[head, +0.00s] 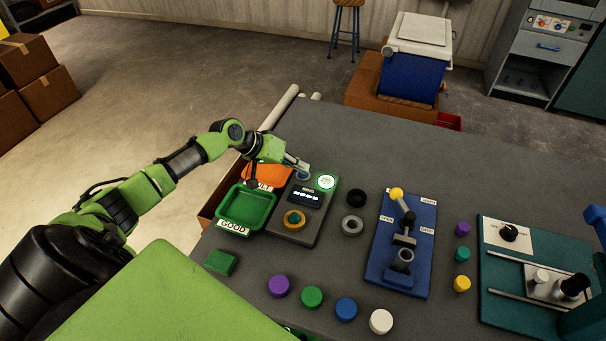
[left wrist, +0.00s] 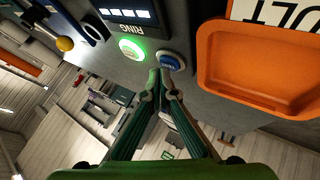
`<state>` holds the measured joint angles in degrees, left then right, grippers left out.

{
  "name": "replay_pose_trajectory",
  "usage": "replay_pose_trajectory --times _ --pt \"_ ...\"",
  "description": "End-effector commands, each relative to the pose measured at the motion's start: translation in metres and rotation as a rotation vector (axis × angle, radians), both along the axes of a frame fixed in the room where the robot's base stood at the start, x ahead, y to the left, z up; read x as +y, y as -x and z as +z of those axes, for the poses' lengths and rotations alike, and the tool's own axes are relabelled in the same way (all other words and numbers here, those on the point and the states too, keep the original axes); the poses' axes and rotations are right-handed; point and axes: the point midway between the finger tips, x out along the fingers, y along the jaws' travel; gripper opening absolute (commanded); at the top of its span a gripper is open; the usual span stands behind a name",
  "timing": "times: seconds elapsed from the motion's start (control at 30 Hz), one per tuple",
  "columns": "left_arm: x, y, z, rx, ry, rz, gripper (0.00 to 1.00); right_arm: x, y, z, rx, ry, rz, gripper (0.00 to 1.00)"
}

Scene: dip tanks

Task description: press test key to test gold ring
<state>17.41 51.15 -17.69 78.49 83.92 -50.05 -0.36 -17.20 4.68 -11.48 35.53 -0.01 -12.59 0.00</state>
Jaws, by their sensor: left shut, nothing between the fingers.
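The tester (head: 310,228) is a dark grey box on the table with a lit display (head: 305,196). The gold ring (head: 294,219) lies on a seat at its near end. A round lamp (head: 326,181) glows green at the far end; it also shows in the left wrist view (left wrist: 131,49). The blue test key (left wrist: 172,61) sits beside the lamp and is partly hidden by my gripper in the head view. My left gripper (head: 303,167) is shut and empty. Its tips are close to the key in the left wrist view (left wrist: 160,79); I cannot tell if they touch it.
An orange tray (left wrist: 215,75) marked "ULT" and a green GOOD tray (head: 238,190) stand left of the tester. A black ring (head: 356,190) and a grey ring (head: 352,218) lie right of it, before a blue lever board (head: 385,250). Several coloured caps line the near table.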

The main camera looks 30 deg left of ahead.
Motion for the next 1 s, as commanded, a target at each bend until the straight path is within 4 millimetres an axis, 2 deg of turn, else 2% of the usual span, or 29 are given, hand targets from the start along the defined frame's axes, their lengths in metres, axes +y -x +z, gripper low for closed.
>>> replay_pose_trajectory --times 1.0 --pt "0.0002 0.0001 -0.0086 0.001 0.000 0.001 0.00 0.0001 -0.0006 -0.0057 0.000 0.000 -0.001 0.40"
